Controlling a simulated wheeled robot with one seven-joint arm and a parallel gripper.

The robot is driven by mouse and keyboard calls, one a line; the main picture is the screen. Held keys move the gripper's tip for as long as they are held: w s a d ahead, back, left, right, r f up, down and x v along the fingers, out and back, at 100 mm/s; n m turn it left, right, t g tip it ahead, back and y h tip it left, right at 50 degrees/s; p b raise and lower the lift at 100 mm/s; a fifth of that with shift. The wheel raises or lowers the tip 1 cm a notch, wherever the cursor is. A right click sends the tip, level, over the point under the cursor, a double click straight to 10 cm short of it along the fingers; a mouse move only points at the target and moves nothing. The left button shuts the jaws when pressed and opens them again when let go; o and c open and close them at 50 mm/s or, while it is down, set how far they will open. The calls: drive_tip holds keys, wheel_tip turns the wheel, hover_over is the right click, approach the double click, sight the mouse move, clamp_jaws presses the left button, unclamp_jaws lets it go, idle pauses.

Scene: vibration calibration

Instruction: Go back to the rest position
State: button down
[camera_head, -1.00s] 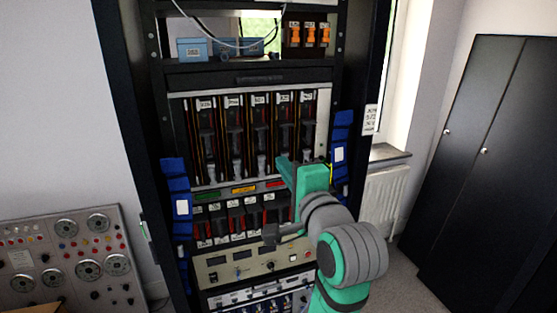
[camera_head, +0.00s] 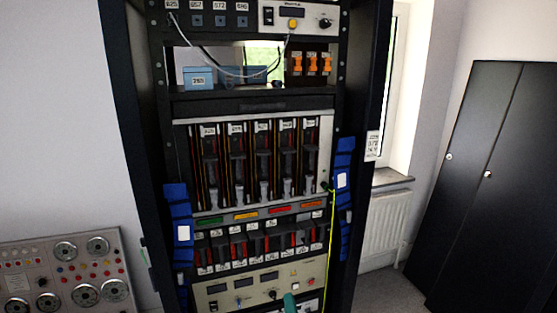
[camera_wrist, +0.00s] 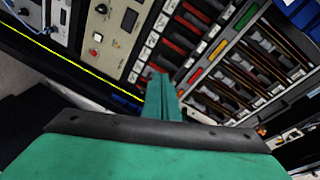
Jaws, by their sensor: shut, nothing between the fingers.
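My gripper (camera_wrist: 162,92) shows in the wrist view as green fingers pressed together with nothing between them. It points towards the lower part of the equipment rack (camera_head: 252,104) and appears apart from it. In the head view only a small green part of my arm shows at the bottom edge, in front of the beige control panel (camera_head: 252,283); the fingertips cannot be made out there. The wrist view also shows the red and black modules (camera_wrist: 180,45) tilted behind the fingers.
Blue bundles (camera_head: 343,180) hang on both sides of the rack. A yellow cable (camera_head: 331,235) hangs at its right. A gauge panel (camera_head: 70,275) stands at the lower left, a dark cabinet (camera_head: 480,180) at the right. A radiator (camera_head: 383,230) is under the window.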

drive_tip(key=s+f+n+g+h, duration=0.15)
drive_tip(key=s+f+n, duration=0.35)
drive_tip(key=s+f, duration=1.3)
drive_tip(key=s+a+n, duration=0.3)
drive_tip(key=s+n, duration=0.4)
drive_tip(key=s, duration=1.5)
